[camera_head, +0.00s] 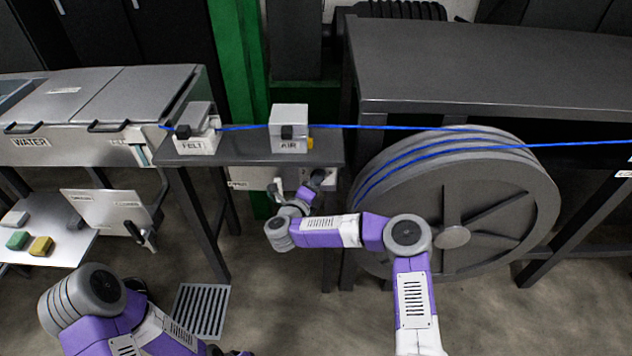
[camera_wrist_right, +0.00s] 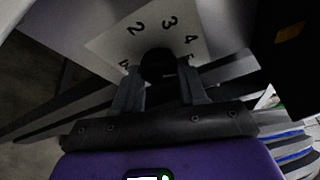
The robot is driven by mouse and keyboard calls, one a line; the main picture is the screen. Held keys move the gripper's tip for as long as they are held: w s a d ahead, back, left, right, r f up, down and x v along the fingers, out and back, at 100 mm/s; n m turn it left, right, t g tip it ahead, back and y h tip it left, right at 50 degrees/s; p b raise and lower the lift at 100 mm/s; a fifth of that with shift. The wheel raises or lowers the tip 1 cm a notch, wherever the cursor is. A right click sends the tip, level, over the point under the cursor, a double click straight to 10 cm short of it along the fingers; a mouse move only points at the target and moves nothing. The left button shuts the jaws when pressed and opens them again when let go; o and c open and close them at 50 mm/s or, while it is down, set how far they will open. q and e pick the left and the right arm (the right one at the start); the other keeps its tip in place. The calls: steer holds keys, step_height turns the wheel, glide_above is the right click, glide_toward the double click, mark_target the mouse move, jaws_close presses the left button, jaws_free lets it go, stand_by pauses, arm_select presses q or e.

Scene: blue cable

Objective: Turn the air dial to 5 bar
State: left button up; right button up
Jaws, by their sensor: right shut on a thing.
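The air dial is a dark round knob (camera_wrist_right: 158,64) on a pale scale plate (camera_wrist_right: 112,42), seen in the right wrist view. The numbers 2, 3 and 4 can be read on the plate; other marks are partly covered. My right gripper (camera_wrist_right: 160,88) is shut on the knob, one finger on each side. The dial's pointer cannot be made out. In the head view my right gripper (camera_head: 318,180) is at the panel below the small dark table, under the box labelled AIR (camera_head: 289,117). My left arm shows at lower left, with its gripper out of view.
A blue cable (camera_head: 375,127) runs through the FELT block (camera_head: 196,140) and the AIR box to the right, over a large grey reel (camera_head: 500,205). The small table's edge (camera_head: 250,160) lies just above my right gripper. A water trough (camera_head: 75,140) stands left.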

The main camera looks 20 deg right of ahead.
steer(key=shift+r+m+g+y, duration=0.15)
steer(key=shift+m+g+y, duration=0.4)
steer(key=shift+m, duration=0.75)
steer(key=shift+p, duration=0.3)
steer(key=o, duration=1)
steer(key=shift+o, duration=0.2)
steer(key=shift+a, duration=0.1)
steer(key=p+v, duration=0.1)
steer(key=v, duration=0.6)
steer(key=shift+s+p, duration=0.25)
steer(key=shift+p, duration=0.1)
